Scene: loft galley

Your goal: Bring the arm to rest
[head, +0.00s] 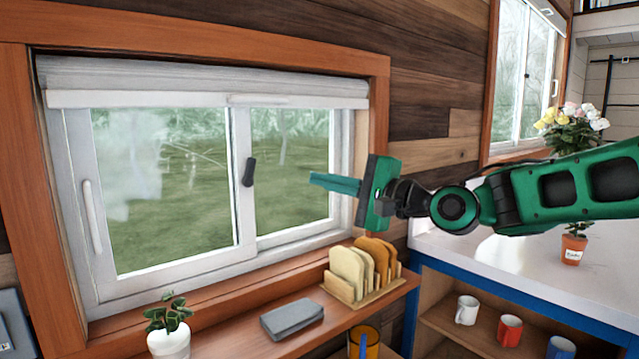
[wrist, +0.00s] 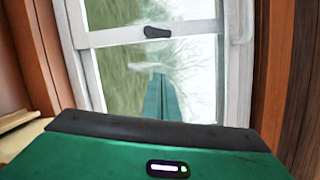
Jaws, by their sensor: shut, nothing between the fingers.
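My green arm reaches in from the right in the head view. My gripper (head: 314,181) is shut and empty, its fingers pointing left in front of the window (head: 200,170). In the wrist view the closed fingers of my gripper (wrist: 158,78) point at the window glass. The black window handle (head: 249,172) is to the left of the fingertips in the head view, apart from them. It also shows in the wrist view (wrist: 157,32), beyond the fingertips.
A bread rack (head: 362,292) with slices, a grey folded item (head: 292,319) and a potted plant (head: 168,328) stand on the sill shelf below. At right are a white counter (head: 480,262), a small pot (head: 573,250), flowers (head: 570,128), and mugs (head: 510,330) on a lower shelf.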

